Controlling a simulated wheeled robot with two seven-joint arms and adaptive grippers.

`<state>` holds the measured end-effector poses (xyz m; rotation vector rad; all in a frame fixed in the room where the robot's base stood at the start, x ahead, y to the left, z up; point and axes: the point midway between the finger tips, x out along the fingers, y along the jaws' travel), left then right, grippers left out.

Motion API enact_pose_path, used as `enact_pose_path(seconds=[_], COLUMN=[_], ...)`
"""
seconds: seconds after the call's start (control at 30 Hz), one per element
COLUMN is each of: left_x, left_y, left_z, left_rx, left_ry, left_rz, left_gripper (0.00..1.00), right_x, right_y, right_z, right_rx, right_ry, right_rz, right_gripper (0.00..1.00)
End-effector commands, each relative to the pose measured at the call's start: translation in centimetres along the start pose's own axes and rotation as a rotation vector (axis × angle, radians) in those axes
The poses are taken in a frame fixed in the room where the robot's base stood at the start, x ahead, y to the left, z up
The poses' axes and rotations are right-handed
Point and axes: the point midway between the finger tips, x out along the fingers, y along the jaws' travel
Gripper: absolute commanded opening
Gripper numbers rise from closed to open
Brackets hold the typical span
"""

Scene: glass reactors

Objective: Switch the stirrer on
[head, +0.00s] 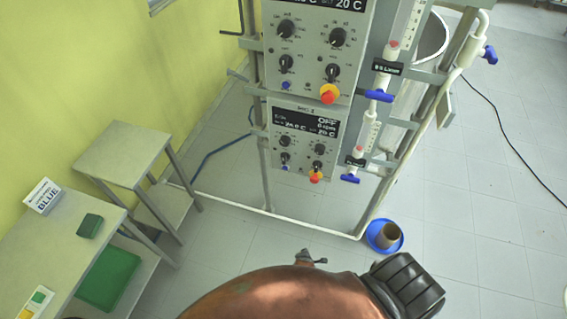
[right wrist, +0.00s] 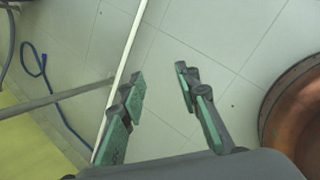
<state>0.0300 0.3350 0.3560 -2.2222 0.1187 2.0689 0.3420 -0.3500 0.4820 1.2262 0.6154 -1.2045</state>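Two grey control panels hang one above the other on a metal frame in the head view. The upper panel (head: 309,62) has several black knobs, and its display is cut off at the top edge. The lower panel (head: 303,158) has a dark display (head: 305,122) reading OFF and 20 C. Below it are black knobs (head: 319,149) and a red-and-yellow button (head: 315,176). Small lettering is unreadable. My right gripper (right wrist: 160,73) is open and empty above the floor in the right wrist view. My left gripper is not in view.
The frame's white base rail (head: 300,226) runs along the floor. A blue dish (head: 384,237) holds a brown round object. A blue hose (right wrist: 50,80) lies behind the rail.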

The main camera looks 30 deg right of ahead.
Motion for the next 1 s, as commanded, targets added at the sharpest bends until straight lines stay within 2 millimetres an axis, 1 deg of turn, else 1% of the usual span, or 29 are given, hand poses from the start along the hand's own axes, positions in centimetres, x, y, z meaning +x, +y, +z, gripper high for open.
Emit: enact_pose_path(seconds=[0.03, 0.07, 0.1, 0.17, 0.2, 0.27, 0.3, 0.33, 0.37, 0.4, 0.5, 0.6, 0.67, 0.73, 1.0], left_x=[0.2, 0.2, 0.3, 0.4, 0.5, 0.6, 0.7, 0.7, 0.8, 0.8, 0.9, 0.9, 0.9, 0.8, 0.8], left_y=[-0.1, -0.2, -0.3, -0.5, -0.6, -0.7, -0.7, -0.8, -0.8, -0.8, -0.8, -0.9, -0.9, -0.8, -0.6], left_z=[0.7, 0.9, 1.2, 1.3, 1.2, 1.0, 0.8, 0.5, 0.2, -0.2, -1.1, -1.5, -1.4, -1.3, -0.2], left_rx=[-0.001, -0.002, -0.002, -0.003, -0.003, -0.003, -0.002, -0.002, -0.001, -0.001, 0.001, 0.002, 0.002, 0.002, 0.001], left_ry=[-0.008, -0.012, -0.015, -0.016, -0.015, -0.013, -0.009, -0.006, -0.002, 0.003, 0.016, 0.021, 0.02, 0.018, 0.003], left_rz=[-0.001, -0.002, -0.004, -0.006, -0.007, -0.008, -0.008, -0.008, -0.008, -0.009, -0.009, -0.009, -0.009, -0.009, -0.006], left_gripper=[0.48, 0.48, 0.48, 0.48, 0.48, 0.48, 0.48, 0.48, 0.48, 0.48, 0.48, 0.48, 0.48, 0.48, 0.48], right_x=[-1.9, -3.3, -5.5, -9.3, -12.1, -16.3, -19.1, -21.1, -23.0, -25.2, -29.5, -31.6, -31.9, -31.8, -29.6], right_y=[5.8, 9.1, 13.2, 19.0, 22.4, 26.6, 28.9, 30.3, 31.6, 32.9, 34.9, 35.9, 36.3, 36.9, 39.7], right_z=[0.1, 0.3, 0.7, 1.3, 1.7, 2.3, 2.7, 3.0, 3.2, 3.5, 4.1, 4.5, 4.7, 5.2, 7.6], right_rx=[-0.147, -0.237, -0.346, -0.485, -0.56, -0.648, -0.693, -0.718, -0.738, -0.76, -0.789, -0.801, -0.803, -0.804, -0.803], right_ry=[-0.069, -0.122, -0.201, -0.33, -0.418, -0.549, -0.632, -0.69, -0.745, -0.811, -0.931, -0.993, -1.009, -1.013, -1.011], right_rz=[0.089, 0.138, 0.2, 0.282, 0.328, 0.382, 0.411, 0.427, 0.439, 0.452, 0.468, 0.471, 0.472, 0.472, 0.471], right_gripper=[0.3, 0.3, 0.3, 0.3, 0.3, 0.3, 0.3, 0.3, 0.3, 0.3, 0.3, 0.3, 0.3, 0.3, 0.3])
